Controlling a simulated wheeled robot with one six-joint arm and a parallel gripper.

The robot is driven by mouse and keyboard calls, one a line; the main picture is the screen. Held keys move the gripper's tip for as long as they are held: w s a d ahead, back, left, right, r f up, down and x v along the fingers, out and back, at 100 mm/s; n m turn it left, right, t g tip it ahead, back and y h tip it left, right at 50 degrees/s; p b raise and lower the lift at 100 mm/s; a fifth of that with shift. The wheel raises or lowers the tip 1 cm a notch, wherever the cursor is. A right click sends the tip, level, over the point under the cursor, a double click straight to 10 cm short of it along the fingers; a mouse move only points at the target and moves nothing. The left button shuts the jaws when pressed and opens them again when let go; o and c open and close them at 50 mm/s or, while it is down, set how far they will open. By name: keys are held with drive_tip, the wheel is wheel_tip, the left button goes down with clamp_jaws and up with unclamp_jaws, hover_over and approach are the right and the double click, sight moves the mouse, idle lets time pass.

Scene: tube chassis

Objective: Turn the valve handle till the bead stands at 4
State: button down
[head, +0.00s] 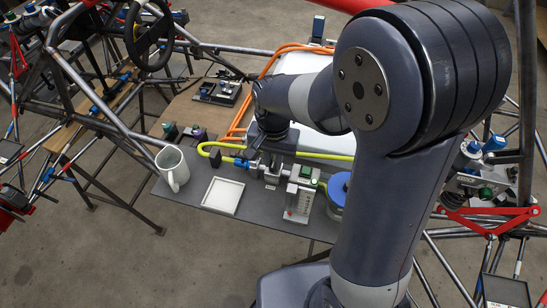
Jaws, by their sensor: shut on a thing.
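The valve (271,178) is a small grey metal body in line with a yellow-green hose, on the dark grey bench. My gripper (256,158) comes down from above at the hose end of the valve and is shut on its handle. The handle is mostly hidden by the fingers and wrist. The bead and the numbers are too small or hidden to read, so I cannot tell where the bead stands.
A white mug (173,168) and a shallow white tray (223,196) stand left of the valve. A white gauge block (298,203) and a blue-topped can (338,189) stand right. The yellow-green hose (225,157) loops behind. Chassis tubes (112,118) rise at left.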

drive_tip(key=n, duration=0.3)
drive_tip(key=shift+n, duration=0.4)
drive_tip(key=n, duration=0.3)
drive_tip(key=shift+d+n+b, duration=0.1)
drive_tip(key=shift+n+b, duration=0.2)
drive_tip(key=shift+b, duration=0.05)
drive_tip(key=n, duration=0.6)
drive_tip(key=shift+d, duration=0.1)
drive_tip(key=shift+w+n, duration=0.1)
drive_tip(key=shift+n, duration=0.3)
drive_tip(key=c, duration=1.4)
unclamp_jaws()
wheel_tip(320, 180, up, 11)
drive_tip(key=b, duration=0.1)
